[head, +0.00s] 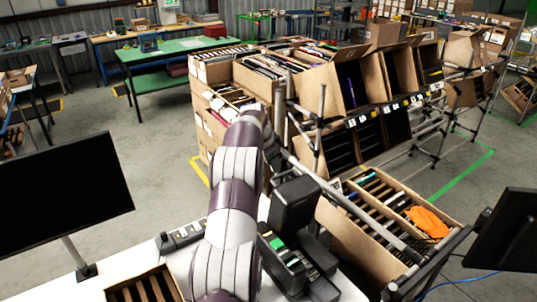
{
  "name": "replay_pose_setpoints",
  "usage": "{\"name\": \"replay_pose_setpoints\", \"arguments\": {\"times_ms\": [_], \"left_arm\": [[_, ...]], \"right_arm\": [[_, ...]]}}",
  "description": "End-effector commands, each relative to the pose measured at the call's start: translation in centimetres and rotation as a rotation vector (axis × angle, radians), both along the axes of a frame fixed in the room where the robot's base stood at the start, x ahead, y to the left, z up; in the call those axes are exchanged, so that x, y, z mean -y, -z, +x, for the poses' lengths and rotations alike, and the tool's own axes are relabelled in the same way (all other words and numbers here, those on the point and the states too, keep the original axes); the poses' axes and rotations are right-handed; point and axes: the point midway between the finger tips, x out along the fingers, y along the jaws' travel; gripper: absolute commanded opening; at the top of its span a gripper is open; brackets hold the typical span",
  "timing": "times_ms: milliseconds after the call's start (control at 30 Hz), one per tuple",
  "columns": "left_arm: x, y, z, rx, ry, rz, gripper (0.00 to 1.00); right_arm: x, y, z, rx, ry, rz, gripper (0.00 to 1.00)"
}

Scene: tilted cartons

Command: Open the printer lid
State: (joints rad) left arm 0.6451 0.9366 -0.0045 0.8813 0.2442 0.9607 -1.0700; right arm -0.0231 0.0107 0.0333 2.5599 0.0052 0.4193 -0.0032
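A black printer (283,254) with a small green screen and keys stands on the white table, just right of my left arm. A dark rounded panel (296,203), which looks like its lid, rises behind the keys; I cannot tell how far it is open. My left arm reaches up from the bottom middle and bends over at the top. My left gripper (274,156) is at its far end, beyond the panel, small and partly hidden by the arm. Its fingers are not clear, and I see no contact with the printer. My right gripper is not in view.
A white table (130,274) holds a slotted carton (147,288) and a small grey device (180,237). Monitors stand left (65,192) and right (508,230). A carton with an orange cloth (428,221) is at right. Tilted cartons fill racks behind.

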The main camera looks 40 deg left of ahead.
Motion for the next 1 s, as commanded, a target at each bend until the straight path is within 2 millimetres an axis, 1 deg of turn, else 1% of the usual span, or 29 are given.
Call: {"name": "replay_pose_setpoints", "arguments": {"times_ms": [33, 100, 200, 300, 867, 967, 1000], "left_arm": [[0.0, -1.4, -0.4, 0.000, 0.000, 0.000, 0.39], [0.1, -2.5, -0.9, -0.001, 0.000, -0.001, 0.39], [0.2, -3.3, -1.4, -0.002, -0.001, -0.002, 0.39], [0.2, -3.7, -1.7, -0.002, -0.001, -0.002, 0.39], [0.2, -3.6, -1.7, -0.002, -0.007, -0.004, 0.39], [-0.2, -3.8, -1.4, 0.022, -0.097, -0.024, 0.39], [-0.3, -2.7, -1.7, 0.018, -0.175, -0.051, 0.39]], "right_arm": [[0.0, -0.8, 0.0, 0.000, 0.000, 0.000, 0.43], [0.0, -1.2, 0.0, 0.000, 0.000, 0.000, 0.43], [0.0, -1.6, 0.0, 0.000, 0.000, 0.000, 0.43], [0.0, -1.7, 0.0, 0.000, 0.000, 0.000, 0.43], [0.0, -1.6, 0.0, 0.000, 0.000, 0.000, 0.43], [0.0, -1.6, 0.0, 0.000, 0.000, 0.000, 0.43], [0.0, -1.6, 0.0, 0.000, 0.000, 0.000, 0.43]]}}
